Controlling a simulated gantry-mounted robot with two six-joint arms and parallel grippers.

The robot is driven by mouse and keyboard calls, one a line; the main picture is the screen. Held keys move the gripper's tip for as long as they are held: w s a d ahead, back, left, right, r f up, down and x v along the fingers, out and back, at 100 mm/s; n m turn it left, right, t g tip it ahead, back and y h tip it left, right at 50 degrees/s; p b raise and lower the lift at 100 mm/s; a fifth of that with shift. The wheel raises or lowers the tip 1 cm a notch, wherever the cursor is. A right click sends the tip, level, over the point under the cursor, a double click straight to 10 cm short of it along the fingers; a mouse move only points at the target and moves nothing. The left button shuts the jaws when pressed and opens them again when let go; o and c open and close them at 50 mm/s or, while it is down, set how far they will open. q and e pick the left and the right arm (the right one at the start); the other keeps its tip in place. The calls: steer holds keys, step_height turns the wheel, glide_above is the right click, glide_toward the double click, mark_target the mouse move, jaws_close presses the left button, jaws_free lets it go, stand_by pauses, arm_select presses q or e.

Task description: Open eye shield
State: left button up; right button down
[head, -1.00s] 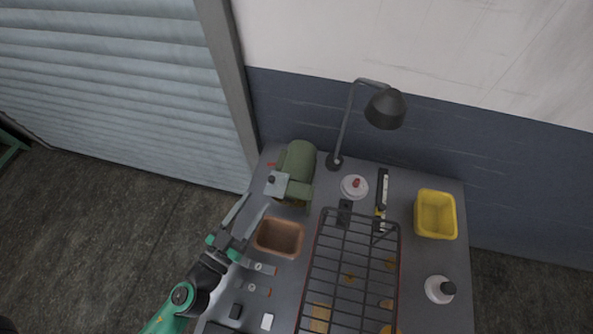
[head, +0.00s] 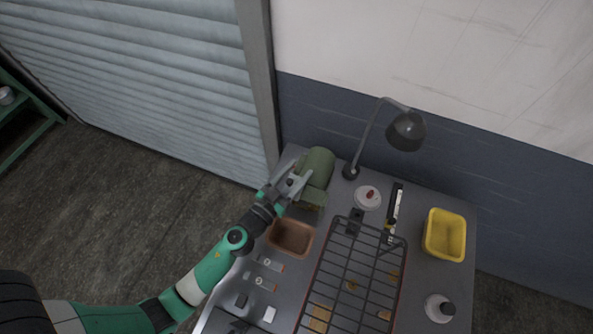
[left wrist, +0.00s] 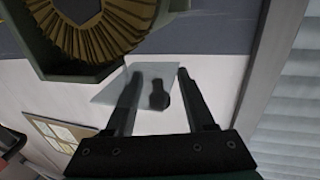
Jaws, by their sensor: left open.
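A green bench grinder (head: 318,163) stands at the back left of the workbench. Its brown abrasive flap wheel (left wrist: 95,30) and green guard show at the top of the left wrist view. The eye shield (left wrist: 112,93) is a pale, translucent plate with a dark knob (left wrist: 159,95), just below the guard in that view. My left gripper (left wrist: 158,73) is open. Its two fingers reach to the shield, one on each side of the knob; whether they touch it I cannot tell. In the head view my left gripper (head: 290,180) covers most of the shield. My right gripper is not visible.
A brown tray (head: 273,240) sits in front of the grinder. A black wire rack (head: 333,262) fills the bench middle. A desk lamp (head: 405,130), a white round container (head: 368,198), a yellow bin (head: 431,252) and a white bottle (head: 434,306) stand around it.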

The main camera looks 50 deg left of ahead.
arm_select(q)
jaws_close()
steer(key=shift+r, duration=0.1)
stand_by(0.3)
